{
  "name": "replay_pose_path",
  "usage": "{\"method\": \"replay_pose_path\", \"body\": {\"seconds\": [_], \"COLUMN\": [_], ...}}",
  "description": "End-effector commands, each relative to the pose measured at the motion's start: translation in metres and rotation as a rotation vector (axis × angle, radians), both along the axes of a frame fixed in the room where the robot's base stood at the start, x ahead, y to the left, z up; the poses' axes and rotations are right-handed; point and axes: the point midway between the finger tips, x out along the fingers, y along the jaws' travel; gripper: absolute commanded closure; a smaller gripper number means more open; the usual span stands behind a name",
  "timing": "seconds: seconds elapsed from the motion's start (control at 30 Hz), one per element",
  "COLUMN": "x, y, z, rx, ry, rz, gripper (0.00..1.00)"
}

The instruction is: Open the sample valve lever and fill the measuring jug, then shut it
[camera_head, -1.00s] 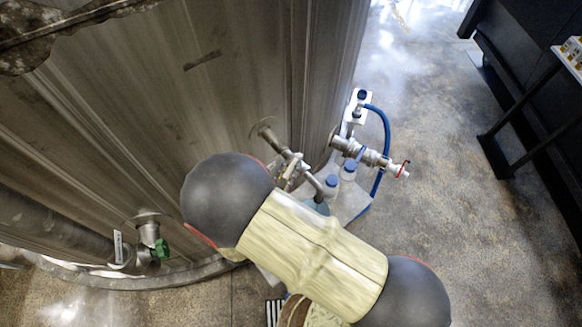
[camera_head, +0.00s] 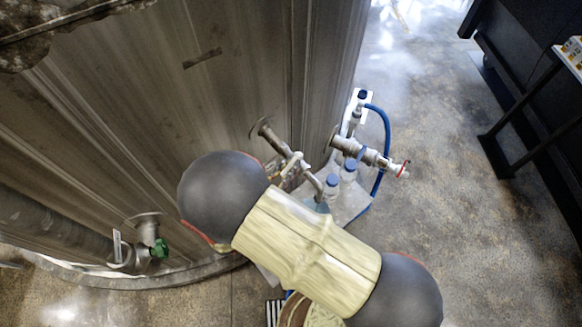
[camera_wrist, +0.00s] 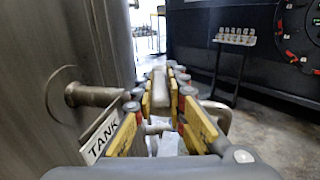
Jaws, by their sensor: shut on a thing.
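The sample valve's pipe (camera_head: 272,135) comes out of the tank wall and bends down into a spout (camera_head: 313,183). In the head view my arm hides the gripper and most of the lever. A bluish vessel, likely the measuring jug (camera_head: 321,208), stands under the spout, partly hidden by my arm. Its fill level cannot be made out.
Blue-capped bottles (camera_head: 348,172) stand beside the vessel on a pale tray (camera_head: 352,205). Another valve (camera_head: 368,155) and a blue hose (camera_head: 387,135) are close to the right. A green-handled valve (camera_head: 160,248) is at lower left.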

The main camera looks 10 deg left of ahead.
Motion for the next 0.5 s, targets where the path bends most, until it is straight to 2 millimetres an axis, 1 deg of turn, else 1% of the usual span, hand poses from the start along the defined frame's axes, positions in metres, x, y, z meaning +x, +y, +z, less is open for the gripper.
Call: {"method": "replay_pose_path", "body": {"seconds": [0.03, 0.23, 0.33, 0.5], "x": [0.0025, 0.0068, 0.0069, 0.0067], "y": [0.0041, 0.0092, 0.01, 0.0101], "z": [-0.0013, -0.0006, -0.0004, 0.0005], "rx": [0.006, 0.004, 0.002, 0.002], "ry": [-0.004, -0.003, 0.0, 0.001], "rz": [-0.047, -0.212, -0.244, -0.248], "gripper": [1.0, 1.0, 1.0, 1.0]}}
